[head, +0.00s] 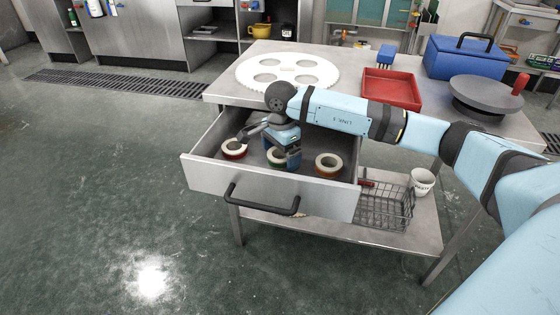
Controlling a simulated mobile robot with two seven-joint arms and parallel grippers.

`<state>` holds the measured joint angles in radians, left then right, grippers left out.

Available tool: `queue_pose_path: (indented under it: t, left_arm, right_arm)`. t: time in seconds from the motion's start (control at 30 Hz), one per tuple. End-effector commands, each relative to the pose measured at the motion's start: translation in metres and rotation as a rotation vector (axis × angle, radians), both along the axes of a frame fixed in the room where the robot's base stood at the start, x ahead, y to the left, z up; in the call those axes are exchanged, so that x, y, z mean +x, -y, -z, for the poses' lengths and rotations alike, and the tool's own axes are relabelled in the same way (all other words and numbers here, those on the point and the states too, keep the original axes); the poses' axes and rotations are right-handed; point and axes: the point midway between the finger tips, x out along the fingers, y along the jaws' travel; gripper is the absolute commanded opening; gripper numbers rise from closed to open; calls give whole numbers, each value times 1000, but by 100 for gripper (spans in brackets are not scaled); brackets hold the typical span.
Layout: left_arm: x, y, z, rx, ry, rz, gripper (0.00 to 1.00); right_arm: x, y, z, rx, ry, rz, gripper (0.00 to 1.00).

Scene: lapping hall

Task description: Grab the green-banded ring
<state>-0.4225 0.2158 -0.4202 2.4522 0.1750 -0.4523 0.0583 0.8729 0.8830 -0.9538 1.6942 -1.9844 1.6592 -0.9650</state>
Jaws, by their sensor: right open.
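An open drawer (215,177) under the steel table holds three pale-topped rings in a row. The left ring (234,149) has a red band. The middle ring (276,158) shows a band that looks green, partly hidden by my gripper. The right ring (328,165) has an orange-brown band. My right gripper (268,147) is open and reaches down into the drawer, with one finger near the left ring and the other by the middle ring. I cannot tell whether it touches either. My left gripper is out of view.
On the steel table (225,88) lie a white disc with holes (288,70), a red tray (391,88), a blue toolbox (465,58) and a dark round plate (486,93). A wire basket (385,208) and a white mug (422,182) stand on the lower shelf. The floor at left is clear.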

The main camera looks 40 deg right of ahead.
Motion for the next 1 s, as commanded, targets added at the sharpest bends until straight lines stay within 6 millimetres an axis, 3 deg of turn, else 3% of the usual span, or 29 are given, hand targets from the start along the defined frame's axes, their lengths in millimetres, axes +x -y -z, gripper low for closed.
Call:
queue_pose_path:
  t: [0.2,0.47,0.77,1.0]
  left_arm:
    - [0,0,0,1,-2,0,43]
    - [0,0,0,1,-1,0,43]
    - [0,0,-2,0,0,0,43]
    - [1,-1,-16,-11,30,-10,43]
  right_arm:
    - [0,0,0,0,0,0,100]
    - [0,0,0,0,0,0,43]
    - [0,0,-3,0,1,0,43]
    - [1,0,-30,1,2,-1,43]
